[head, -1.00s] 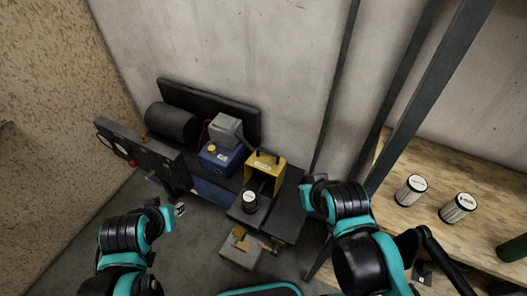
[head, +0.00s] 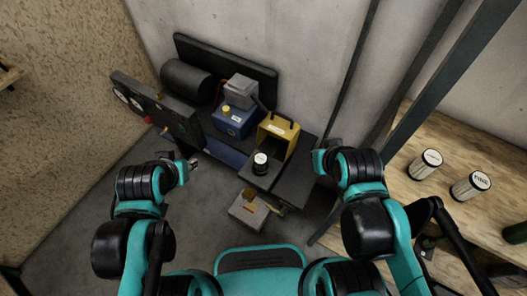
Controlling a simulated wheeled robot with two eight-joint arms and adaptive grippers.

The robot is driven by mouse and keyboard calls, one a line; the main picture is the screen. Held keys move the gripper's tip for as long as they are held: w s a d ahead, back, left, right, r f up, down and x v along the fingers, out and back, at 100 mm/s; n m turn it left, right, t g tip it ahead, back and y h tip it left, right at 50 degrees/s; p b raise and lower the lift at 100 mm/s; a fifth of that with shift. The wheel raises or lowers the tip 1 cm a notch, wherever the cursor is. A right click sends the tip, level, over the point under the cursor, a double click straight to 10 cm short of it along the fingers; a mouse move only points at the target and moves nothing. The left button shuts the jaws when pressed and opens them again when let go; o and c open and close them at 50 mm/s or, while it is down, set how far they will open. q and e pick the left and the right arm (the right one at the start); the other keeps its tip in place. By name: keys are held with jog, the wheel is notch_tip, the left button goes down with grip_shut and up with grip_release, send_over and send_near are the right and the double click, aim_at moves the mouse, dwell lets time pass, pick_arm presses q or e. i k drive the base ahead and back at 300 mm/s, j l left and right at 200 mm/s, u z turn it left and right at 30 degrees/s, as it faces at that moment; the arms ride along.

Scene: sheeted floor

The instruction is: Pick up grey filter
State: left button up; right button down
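A small dark canister with a white top (head: 260,163) stands on the front of the machine, before the yellow housing. Two pale canisters with dark rims and white printed tops, one (head: 425,165) left of the other (head: 471,186), stand on the wooden shelf at right. I cannot tell which of these is the grey filter. My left gripper (head: 194,163) is in front of the machine's left part, apart from the canisters. My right gripper (head: 319,160) is right of the machine and mostly hidden by its own arm. Neither gripper visibly holds anything; finger openings are unclear.
The machine carries a blue box (head: 236,121), a yellow housing (head: 279,134) and a dark cylinder (head: 187,85). A grey block (head: 248,211) is on the floor in front. The wooden shelf (head: 406,198) and a dark post (head: 432,78) bound the right. Floor at left is clear.

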aim_at(260, 160)
jog(key=z, duration=2.1)
jog(key=j+u, duration=0.15)
jog(key=u, duration=1.75)
jog(key=k+l+z, duration=0.35)
jog(key=k+l, duration=0.05)
